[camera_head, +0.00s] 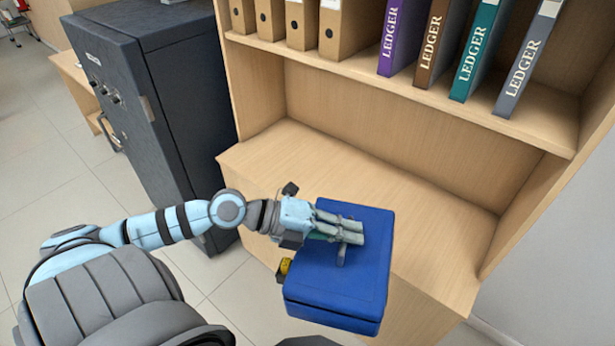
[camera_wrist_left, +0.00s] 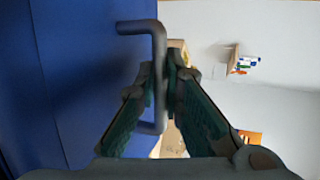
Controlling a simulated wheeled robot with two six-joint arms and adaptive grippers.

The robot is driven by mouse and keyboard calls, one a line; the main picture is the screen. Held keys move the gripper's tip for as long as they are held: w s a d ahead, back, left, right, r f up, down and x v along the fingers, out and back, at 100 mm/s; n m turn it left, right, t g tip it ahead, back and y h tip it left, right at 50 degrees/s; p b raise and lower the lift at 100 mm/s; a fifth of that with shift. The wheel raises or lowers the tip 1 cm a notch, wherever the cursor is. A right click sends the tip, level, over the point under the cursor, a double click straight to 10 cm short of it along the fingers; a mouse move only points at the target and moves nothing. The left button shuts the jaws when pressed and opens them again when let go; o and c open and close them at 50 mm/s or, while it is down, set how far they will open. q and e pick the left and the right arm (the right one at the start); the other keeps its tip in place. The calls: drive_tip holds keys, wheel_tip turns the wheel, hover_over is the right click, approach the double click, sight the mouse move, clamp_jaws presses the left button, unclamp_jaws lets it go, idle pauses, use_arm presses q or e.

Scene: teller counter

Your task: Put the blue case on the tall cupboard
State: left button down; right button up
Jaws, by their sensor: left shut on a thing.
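The blue case (camera_head: 335,285) is a box with a grey handle, held in front of the wooden cupboard with shelves (camera_head: 290,160). My left gripper (camera_head: 350,232) lies over the case and is shut on its grey handle. The left wrist view shows the handle (camera_wrist_left: 158,60) between the fingers (camera_wrist_left: 165,88), with the blue side of the case (camera_wrist_left: 75,75) at the left. The case overlaps the front edge of the cupboard's low surface in the head view; I cannot tell whether they touch. My right gripper is not in view.
The cupboard's low surface (camera_head: 390,195) is bare. Ledgers (camera_head: 475,50) and tan binders (camera_head: 300,25) stand on the shelf above it. A dark safe (camera_head: 150,100) stands to the left. A small yellow and black thing (camera_head: 284,268) shows beside the case. Tiled floor lies at the left.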

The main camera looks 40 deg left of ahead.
use_arm(q)
drive_tip(key=w+a+r+n+t+y+b, duration=0.3)
drive_tip(key=w+a+n+y, duration=0.7)
drive_tip(key=w+a, duration=1.05)
wheel_tip(320, 180, down, 21)
drive_tip(key=s+a+t+y+b, duration=0.1)
drive_tip(key=s+b, duration=0.1)
drive_tip(key=shift+a+y, duration=0.15)
drive_tip(key=shift+y, duration=0.15)
drive_tip(key=c, duration=2)
unclamp_jaws()
drive_tip(key=shift+s+f, duration=0.1)
drive_tip(key=shift+c, duration=0.2)
drive_tip(key=o, duration=0.3)
drive_tip(key=shift+o, duration=0.2)
drive_tip(key=shift+s, duration=0.1)
